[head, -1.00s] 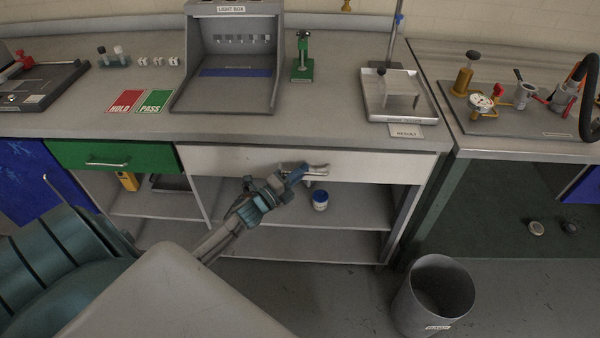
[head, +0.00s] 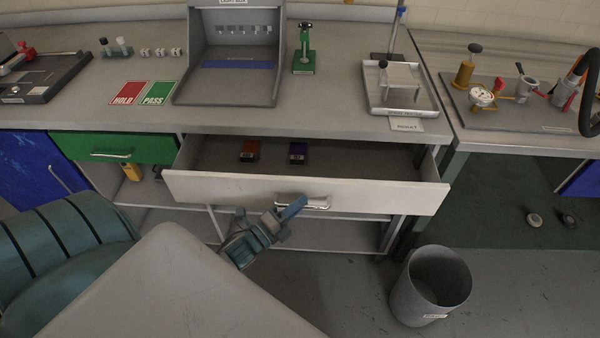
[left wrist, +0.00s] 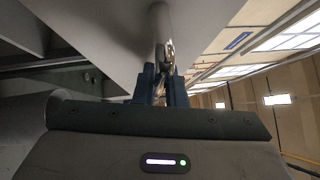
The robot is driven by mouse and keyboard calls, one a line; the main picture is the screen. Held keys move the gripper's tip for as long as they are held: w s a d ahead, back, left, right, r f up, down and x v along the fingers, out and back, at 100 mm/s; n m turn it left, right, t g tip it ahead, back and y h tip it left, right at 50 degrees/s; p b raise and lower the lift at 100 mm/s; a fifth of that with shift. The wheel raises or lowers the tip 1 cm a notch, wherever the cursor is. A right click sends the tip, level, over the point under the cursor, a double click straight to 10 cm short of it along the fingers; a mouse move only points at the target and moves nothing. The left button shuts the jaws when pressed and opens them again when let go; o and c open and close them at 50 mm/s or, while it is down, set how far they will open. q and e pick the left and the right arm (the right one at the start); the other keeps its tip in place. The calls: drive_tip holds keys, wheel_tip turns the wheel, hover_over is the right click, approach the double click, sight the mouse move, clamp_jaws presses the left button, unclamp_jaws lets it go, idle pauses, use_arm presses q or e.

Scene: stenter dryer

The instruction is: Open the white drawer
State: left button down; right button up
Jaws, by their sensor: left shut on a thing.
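The white drawer (head: 240,190) is pulled out from under the workbench, and its inside shows. A small red-brown item (head: 250,150) and a small dark blue item (head: 298,152) lie toward its back. My left gripper (head: 300,205) is at the middle of the drawer front, shut on its metal handle (head: 318,204). In the left wrist view the gripper fingers (left wrist: 160,85) close around the handle (left wrist: 163,48), beside the pale drawer front (left wrist: 110,40). My right gripper is not in view.
A shut green drawer (head: 115,148) is to the left. A grey bin (head: 432,285) stands on the floor at the right. The benchtop holds a light box (head: 232,60), HOLD and PASS cards (head: 143,94), and a metal tray (head: 400,100).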

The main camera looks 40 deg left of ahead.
use_arm(q)
drive_tip(key=s+d+p, duration=0.1)
drive_tip(key=s+d, duration=0.5)
drive_tip(key=s, duration=0.4)
drive_tip(key=shift+s+d, duration=0.1)
drive_tip(key=c, duration=1.5)
unclamp_jaws()
drive_tip(key=b+v, duration=0.2)
drive_tip(key=v, duration=0.8)
drive_tip(key=shift+s, duration=0.4)
